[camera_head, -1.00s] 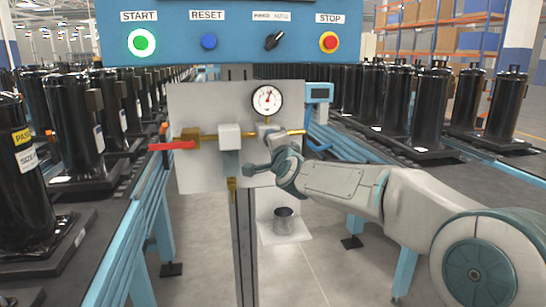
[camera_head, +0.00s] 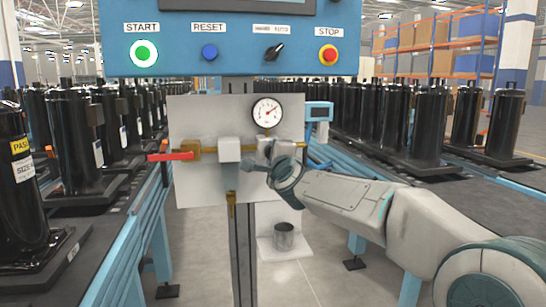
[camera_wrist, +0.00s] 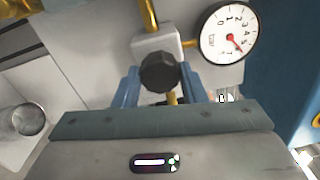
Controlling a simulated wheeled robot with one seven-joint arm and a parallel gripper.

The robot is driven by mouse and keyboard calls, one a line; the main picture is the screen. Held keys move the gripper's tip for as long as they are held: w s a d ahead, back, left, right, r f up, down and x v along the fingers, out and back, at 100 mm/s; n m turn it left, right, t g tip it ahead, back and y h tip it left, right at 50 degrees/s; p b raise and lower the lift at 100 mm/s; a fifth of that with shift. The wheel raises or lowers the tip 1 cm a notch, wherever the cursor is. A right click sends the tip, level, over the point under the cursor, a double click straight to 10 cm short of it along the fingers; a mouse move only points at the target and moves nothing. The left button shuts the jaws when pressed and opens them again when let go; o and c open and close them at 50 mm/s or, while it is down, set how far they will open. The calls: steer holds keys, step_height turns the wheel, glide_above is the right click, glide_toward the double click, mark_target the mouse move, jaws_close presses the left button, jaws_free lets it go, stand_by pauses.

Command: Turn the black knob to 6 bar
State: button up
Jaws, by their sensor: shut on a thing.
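The black knob (camera_wrist: 160,72) shows in the wrist view at the front of a white regulator body (camera_wrist: 172,40). My gripper (camera_wrist: 160,88) has its two blue fingers on either side of the knob and is shut on it. In the head view my gripper (camera_head: 258,162) is at the grey panel below the gauge, and the knob is hidden there. The round white gauge (camera_head: 267,112) has a red needle pointing to the upper right.
A red lever (camera_head: 172,156) sits on the brass pipe to the left. The blue control box (camera_head: 220,40) with buttons hangs above. A metal cup (camera_head: 284,236) stands below. Black compressors line both conveyors.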

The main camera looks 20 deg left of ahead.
steer(key=o, duration=1)
steer(key=shift+a, duration=0.1)
steer(key=shift+b+v, duration=3.4)
steer(key=shift+v, duration=3.6)
